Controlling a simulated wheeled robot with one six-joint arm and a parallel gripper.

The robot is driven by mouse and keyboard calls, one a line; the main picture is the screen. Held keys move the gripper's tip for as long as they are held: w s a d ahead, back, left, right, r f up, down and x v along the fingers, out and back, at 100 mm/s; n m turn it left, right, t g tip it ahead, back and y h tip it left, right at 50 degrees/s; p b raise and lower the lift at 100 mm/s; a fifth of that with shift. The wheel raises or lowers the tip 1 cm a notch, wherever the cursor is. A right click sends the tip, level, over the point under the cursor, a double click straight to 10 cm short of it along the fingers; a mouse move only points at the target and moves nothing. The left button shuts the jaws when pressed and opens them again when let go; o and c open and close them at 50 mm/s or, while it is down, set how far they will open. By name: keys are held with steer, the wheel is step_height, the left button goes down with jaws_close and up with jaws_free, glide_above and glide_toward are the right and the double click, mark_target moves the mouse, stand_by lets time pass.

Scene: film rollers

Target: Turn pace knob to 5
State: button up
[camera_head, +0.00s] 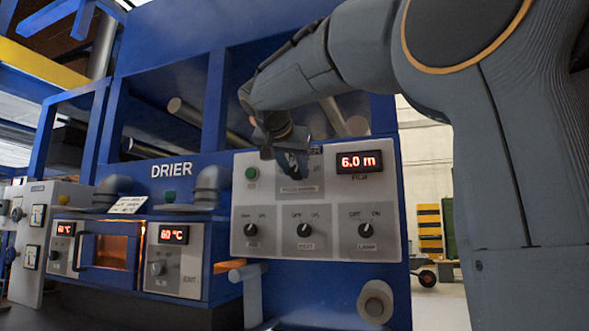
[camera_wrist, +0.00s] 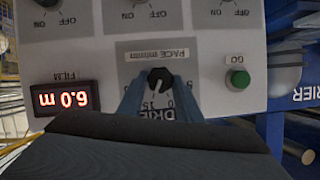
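The pace knob (camera_wrist: 160,77) is a small black knob on a grey plate labelled "PACE m/min", upside down in the wrist view. A small pale mark shows on it, but I cannot read its setting for sure. Some scale numbers show on the side toward my gripper; the fingers partly hide the dial. My gripper (camera_wrist: 159,84) has its two blue-grey fingers apart, one on each side of the knob. I cannot see clear contact with it. In the head view my gripper (camera_head: 290,160) is at the panel's upper part and hides the knob.
The light grey panel (camera_head: 350,190) also carries a green GO button (camera_wrist: 237,79), a red film display (camera_head: 360,162) reading 6.0 m, and a lower row of black switches, including HEAT (camera_head: 304,230) and LAMP (camera_head: 366,230). A roller end (camera_head: 375,302) sticks out below.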

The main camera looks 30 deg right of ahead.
steer(key=shift+c, duration=0.6)
steer(key=n+p, duration=0.1)
steer(key=n+g+h+p, duration=0.1)
steer(key=n, duration=0.1)
steer(key=shift+w+a, duration=0.2)
steer(key=n+g+h, duration=0.1)
steer(key=n, duration=0.1)
steer(key=n+g+h+p, duration=0.1)
steer(key=shift+w+a+n+h+p, duration=0.15)
steer(key=shift+n+h+p, duration=0.15)
steer(key=shift+n, duration=0.1)
steer(key=n+h, duration=0.2)
steer(key=n, duration=0.1)
steer(key=shift+f+g+p, duration=0.2)
steer(key=shift+g+p, duration=0.2)
steer(key=n, duration=0.1)
steer(key=n+h, duration=0.1)
steer(key=n, duration=0.1)
steer(key=n+h, duration=0.1)
steer(key=shift+w+a+f+n, duration=0.1)
steer(key=shift+f+n, duration=0.15)
steer(key=shift+n, duration=0.15)
